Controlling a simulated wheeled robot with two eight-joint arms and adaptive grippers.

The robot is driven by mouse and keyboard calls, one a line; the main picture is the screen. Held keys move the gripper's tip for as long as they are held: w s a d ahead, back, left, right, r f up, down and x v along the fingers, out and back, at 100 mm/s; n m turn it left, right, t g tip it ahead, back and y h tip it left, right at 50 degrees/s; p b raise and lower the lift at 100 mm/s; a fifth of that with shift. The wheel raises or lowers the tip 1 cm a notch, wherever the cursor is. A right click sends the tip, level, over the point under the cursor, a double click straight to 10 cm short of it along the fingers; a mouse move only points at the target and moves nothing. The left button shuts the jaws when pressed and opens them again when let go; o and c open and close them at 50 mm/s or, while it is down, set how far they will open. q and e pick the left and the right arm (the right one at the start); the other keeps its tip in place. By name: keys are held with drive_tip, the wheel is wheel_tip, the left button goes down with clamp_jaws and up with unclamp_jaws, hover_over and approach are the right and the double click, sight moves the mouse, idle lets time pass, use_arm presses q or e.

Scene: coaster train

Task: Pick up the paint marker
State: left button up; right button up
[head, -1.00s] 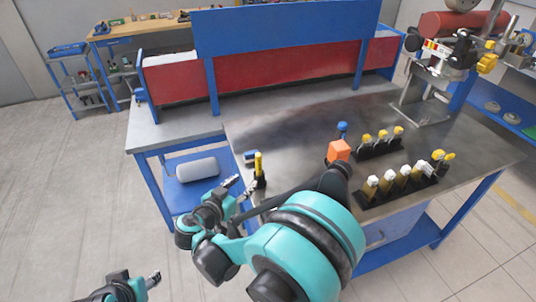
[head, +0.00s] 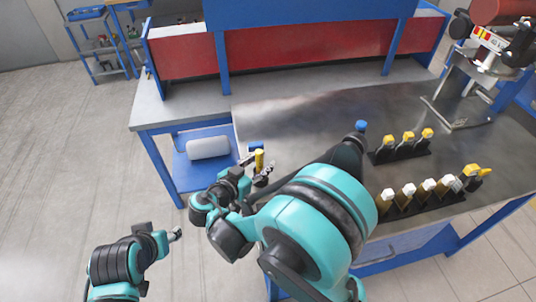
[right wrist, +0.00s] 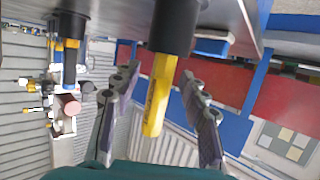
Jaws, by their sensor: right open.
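A yellow paint marker (head: 259,158) stands upright at the left edge of the metal tabletop in the head view. In the right wrist view, the yellow marker (right wrist: 159,92) shows with its lower end in a black holder (right wrist: 178,25). My right gripper (head: 256,169) is at the marker, with its fingers open on either side of it. The right wrist view shows gaps between the marker and both fingers (right wrist: 160,100). My left gripper (head: 176,234) is low at the left, away from the table; its jaw gap is not clear.
Two black racks with yellow- and white-topped items stand at the right, one farther back (head: 402,152) and one nearer (head: 425,200). A blue-topped item (head: 361,126) stands behind my right arm. A grey roll (head: 207,147) lies on the blue lower shelf.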

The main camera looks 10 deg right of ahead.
sight(257, 156)
drive_tip(key=shift+w+d+f, duration=0.1)
drive_tip(key=shift+w, duration=0.1)
drive_tip(key=shift+s+a, duration=0.25)
drive_tip(key=shift+s, duration=0.05)
drive_tip(key=shift+r, duration=0.2)
drive_tip(key=c, duration=0.4)
drive_tip(key=shift+d+f, duration=0.1)
clamp_jaws()
drive_tip(key=shift+r, duration=0.35)
wheel_tip(257, 156, up, 4)
drive_tip(key=shift+f+p, duration=0.2)
drive_tip(key=shift+p, duration=1)
drive_tip(key=s+d+r+p, duration=0.3)
drive_tip(key=d+r, duration=0.3)
drive_tip(key=d, duration=0.5)
drive_tip(key=shift+r+p, duration=0.4)
drive_tip(key=shift+p, duration=0.1)
